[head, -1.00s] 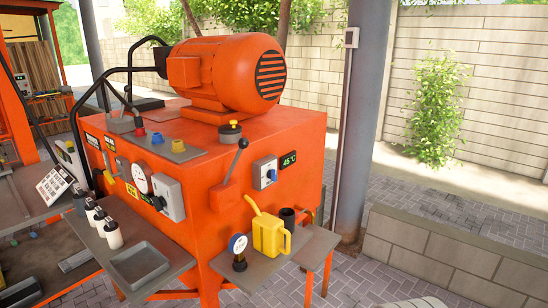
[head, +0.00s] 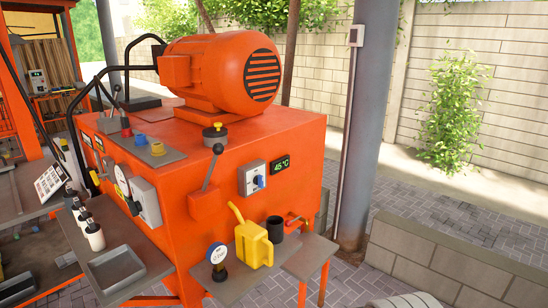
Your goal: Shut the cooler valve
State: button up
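A small red lever handle (head: 296,221) sticks out low at the right end of the orange machine (head: 255,140), just right of a dark cup. It looks like a valve handle, but I cannot read any label on it. A grey switch box with a blue knob (head: 261,181) is on the machine's side, next to a display (head: 280,166) reading 45 °C. I cannot tell for certain which part is the cooler valve. My gripper is not in view.
A grey shelf (head: 231,286) below the machine's side holds a yellow can (head: 254,245), a dark cup (head: 275,228) and a round gauge (head: 217,257). A black-knobbed lever (head: 211,172) stands above. Paving lies to the right, before a low block wall (head: 440,262).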

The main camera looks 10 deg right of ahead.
aim_at(258, 180)
jog(key=i+l+u, duration=0.15)
jog(key=i+l, duration=0.3)
jog(key=i, duration=0.35)
jog(key=i+l+u, duration=0.2)
jog(key=i+l, duration=0.4)
jog(key=i, duration=0.15)
